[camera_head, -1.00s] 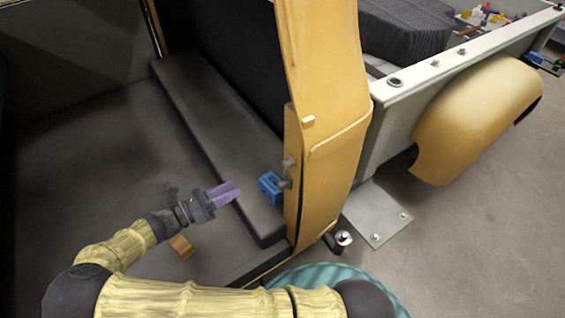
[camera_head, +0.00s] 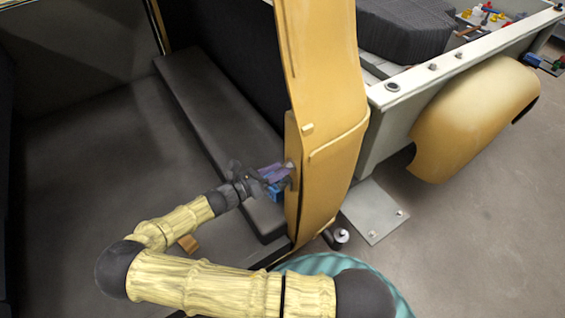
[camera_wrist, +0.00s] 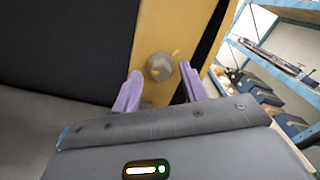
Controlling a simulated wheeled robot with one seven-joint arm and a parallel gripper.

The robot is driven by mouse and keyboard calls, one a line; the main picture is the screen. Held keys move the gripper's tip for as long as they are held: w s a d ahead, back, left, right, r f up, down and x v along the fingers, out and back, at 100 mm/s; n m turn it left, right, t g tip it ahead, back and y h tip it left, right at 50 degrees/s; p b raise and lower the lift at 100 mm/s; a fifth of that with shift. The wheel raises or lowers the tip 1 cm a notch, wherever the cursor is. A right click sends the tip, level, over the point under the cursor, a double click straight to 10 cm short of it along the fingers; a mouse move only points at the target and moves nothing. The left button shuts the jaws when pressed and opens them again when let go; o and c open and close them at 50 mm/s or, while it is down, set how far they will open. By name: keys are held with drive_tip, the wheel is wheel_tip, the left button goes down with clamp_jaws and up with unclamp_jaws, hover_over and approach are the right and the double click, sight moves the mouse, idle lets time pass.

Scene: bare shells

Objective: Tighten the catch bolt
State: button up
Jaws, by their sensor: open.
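The catch bolt (camera_wrist: 160,67) is a round grey head with yellow-orange marks on the yellow door pillar (camera_wrist: 155,30) in the wrist view. In the head view the bolt is mostly hidden by my gripper, on the inner edge of the yellow pillar (camera_head: 330,120). My gripper (camera_wrist: 160,71) has purple fingers, open, one on each side of the bolt in the picture. I cannot tell whether they touch it.
A dark bench (camera_head: 215,130) lies left of the pillar. A small orange-brown block (camera_head: 188,243) is on the floor beside my arm. A grey plate (camera_head: 375,212) lies at right. Blue shelves (camera_wrist: 275,70) stand behind in the wrist view.

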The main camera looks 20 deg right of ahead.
drive_tip(key=shift+x, duration=1.1)
drive_tip(key=shift+c, duration=0.3)
clamp_jaws()
